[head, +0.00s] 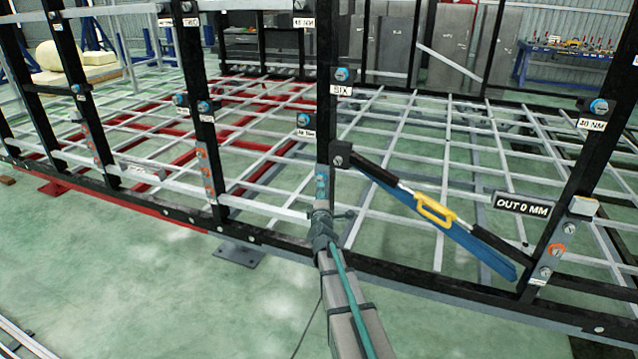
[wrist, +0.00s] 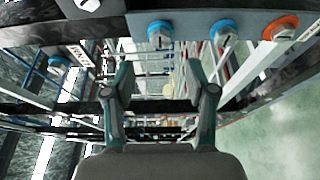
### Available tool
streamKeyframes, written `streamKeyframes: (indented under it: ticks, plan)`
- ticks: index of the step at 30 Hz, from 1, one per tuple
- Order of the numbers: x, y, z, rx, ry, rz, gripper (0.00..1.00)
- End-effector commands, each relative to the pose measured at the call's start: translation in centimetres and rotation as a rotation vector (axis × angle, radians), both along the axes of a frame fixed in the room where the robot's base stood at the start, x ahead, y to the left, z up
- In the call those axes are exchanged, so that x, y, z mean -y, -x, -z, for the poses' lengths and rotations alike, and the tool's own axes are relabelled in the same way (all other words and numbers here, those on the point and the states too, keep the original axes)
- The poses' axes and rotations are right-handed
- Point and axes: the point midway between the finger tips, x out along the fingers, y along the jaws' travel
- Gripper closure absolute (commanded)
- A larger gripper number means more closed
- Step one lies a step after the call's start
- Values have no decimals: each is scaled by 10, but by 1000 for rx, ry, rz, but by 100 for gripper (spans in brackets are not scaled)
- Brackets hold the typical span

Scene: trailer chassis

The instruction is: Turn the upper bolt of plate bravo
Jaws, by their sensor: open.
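My gripper (head: 322,212) is at the dark centre post in the head view, where it hides most of the plate there. In the wrist view my gripper (wrist: 159,88) is open, with nothing between its fingers. A grey plate (wrist: 190,20) crosses the top of that view, with two blue-collared bolts and one orange-collared bolt in a row. The leftmost blue bolt (wrist: 160,35) appears just above the gap between the fingertips, apart from them. The middle blue bolt (wrist: 223,33) and orange bolt (wrist: 280,27) are to its right. The plate's name label (wrist: 308,33) is unreadable.
A blue bolt (head: 342,74) above a "SIX" label is higher on the centre post. A blue bar with a yellow handle (head: 434,209) slants right of my gripper. Another plate with an orange bolt (head: 556,250) is on the right post. Floor in front is mostly clear.

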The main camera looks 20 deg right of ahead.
Motion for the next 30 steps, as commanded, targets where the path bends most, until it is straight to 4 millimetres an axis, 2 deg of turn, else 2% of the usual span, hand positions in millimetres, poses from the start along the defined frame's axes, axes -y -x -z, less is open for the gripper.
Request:
streamKeyframes:
  ticks: [9, 15, 19, 27, 30]
  plan:
    - [21, -52, 1, 2, -1, 0, 44]
    - [32, -78, 1, 0, -1, -1, 44]
    - [35, -84, 1, 0, -2, -1, 44]
    - [35, -84, 0, 0, -2, -1, 44]
    - [35, -84, 0, -1, -1, -1, 59]
